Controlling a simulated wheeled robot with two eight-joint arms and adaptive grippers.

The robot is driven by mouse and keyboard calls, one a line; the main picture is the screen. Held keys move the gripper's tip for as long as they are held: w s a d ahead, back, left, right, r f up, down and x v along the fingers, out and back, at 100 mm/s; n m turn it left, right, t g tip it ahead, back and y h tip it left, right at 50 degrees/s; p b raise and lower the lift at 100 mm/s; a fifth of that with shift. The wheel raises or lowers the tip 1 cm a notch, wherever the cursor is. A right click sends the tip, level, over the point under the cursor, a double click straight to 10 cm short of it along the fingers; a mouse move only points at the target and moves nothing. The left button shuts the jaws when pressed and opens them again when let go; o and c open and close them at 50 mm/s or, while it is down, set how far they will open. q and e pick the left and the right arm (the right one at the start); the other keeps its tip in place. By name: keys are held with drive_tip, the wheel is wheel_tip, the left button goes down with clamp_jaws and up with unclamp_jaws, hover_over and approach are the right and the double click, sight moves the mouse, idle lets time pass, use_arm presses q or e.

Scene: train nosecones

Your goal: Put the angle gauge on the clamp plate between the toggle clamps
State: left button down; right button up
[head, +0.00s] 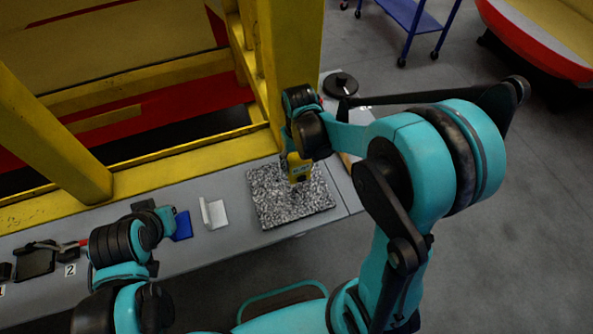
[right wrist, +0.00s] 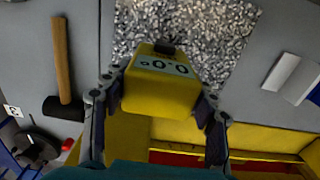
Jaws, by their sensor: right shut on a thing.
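The angle gauge (head: 298,168) is a small yellow block with a pale display, reading 0.0° in the right wrist view (right wrist: 160,82). My right gripper (right wrist: 158,108) is shut on it, one finger at each side. The gauge is over the speckled grey plate (head: 262,208); I cannot tell whether it touches. At the far left of the head view, a dark plate-like fixture (head: 35,264) with a red-tipped part lies near the labels 1 and 2; it may be the clamp plate, too small to tell. My left gripper (head: 155,213) is mostly hidden by its arm.
A white angled bracket (head: 213,213) and a blue object (head: 182,225) lie on the grey bench (head: 240,240), left of the speckled plate. A hammer (right wrist: 63,75) lies on its other side. A black round item (head: 340,85) is at the back. Yellow posts (head: 50,135) rise behind the bench.

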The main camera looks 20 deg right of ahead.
sight(297, 171)
drive_tip(key=shift+w+a+f, duration=0.15)
drive_tip(key=shift+a+f, duration=0.05)
drive_tip(key=shift+f, duration=0.2)
wheel_tip(297, 171, down, 4)
drive_tip(key=shift+r+b, duration=0.2)
drive_tip(key=shift+b, duration=0.35)
drive_tip(key=shift+r, duration=0.1)
drive_tip(key=o, duration=1.5)
drive_tip(key=shift+f, duration=0.2)
